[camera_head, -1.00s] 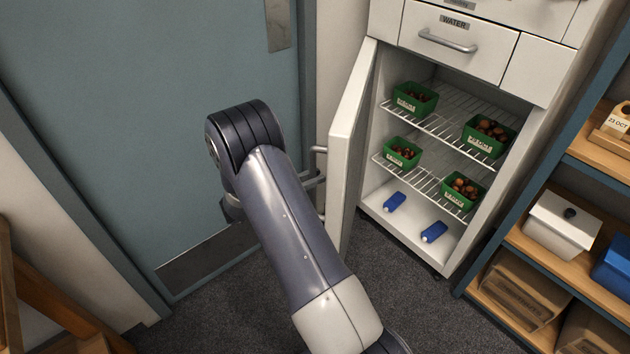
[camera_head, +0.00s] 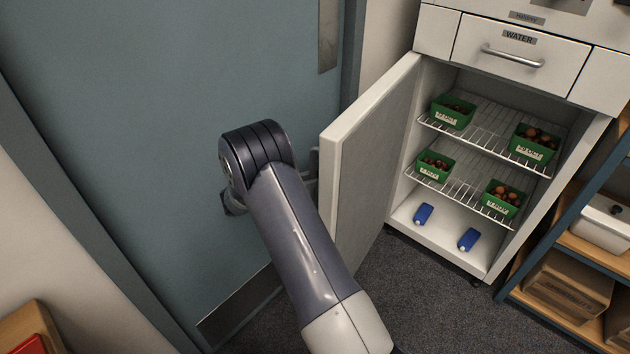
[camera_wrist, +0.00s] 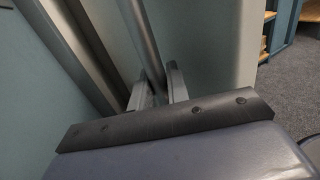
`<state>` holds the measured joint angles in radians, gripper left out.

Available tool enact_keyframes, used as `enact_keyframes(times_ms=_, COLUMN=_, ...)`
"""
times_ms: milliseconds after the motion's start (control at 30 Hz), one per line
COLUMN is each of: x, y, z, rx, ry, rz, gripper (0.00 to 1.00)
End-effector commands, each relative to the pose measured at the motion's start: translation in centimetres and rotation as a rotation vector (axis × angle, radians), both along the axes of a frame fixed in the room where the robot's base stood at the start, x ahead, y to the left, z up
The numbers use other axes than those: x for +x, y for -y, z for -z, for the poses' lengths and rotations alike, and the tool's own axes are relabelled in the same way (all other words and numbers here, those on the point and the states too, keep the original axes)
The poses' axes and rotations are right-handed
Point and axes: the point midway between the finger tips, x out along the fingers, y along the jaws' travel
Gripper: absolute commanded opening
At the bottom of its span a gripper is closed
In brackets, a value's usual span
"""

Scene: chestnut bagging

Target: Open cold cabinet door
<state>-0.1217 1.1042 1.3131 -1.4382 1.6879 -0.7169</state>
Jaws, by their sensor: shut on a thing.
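The cold cabinet (camera_head: 422,240) stands at the right in the head view, under a drawer marked WATER. Its white door (camera_head: 372,160) stands wide open, hinged at the cabinet's left side, with its inner face showing. My gripper is mostly hidden behind my arm in the head view. In the wrist view my gripper (camera_wrist: 160,90) is shut on the door handle (camera_wrist: 142,45), a grey bar that runs between its fingers. Inside the cabinet are several green punnets of chestnuts (camera_head: 504,196) on wire shelves and two blue packs (camera_head: 423,214) on the floor.
A blue-green room door (camera_head: 150,110) lies close behind my arm at the left. A shelf unit (camera_head: 535,300) with boxes stands at the right. Dark carpet (camera_head: 410,310) in front of the cabinet is clear.

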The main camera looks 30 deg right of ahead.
Motion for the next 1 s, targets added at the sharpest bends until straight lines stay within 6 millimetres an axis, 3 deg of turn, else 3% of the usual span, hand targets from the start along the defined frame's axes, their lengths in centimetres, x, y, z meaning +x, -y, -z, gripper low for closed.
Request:
enact_keyframes(times_ms=533, x=0.29, y=0.05, z=-0.11, rx=0.0, ry=0.003, rz=-0.008, gripper=0.0)
enact_keyframes(times_ms=567, x=0.28, y=0.06, z=-0.11, rx=0.0, ry=0.003, rz=-0.008, gripper=0.18)
enact_keyframes(times_ms=700, x=0.26, y=0.03, z=-0.08, rx=0.0, ry=0.002, rz=-0.008, gripper=0.29)
enact_keyframes(times_ms=800, x=0.24, y=0.01, z=-0.05, rx=0.0, ry=0.001, rz=-0.008, gripper=0.35)
enact_keyframes(times_ms=1000, x=0.23, y=-0.06, z=-0.02, rx=0.0, ry=0.001, rz=-0.008, gripper=0.35)
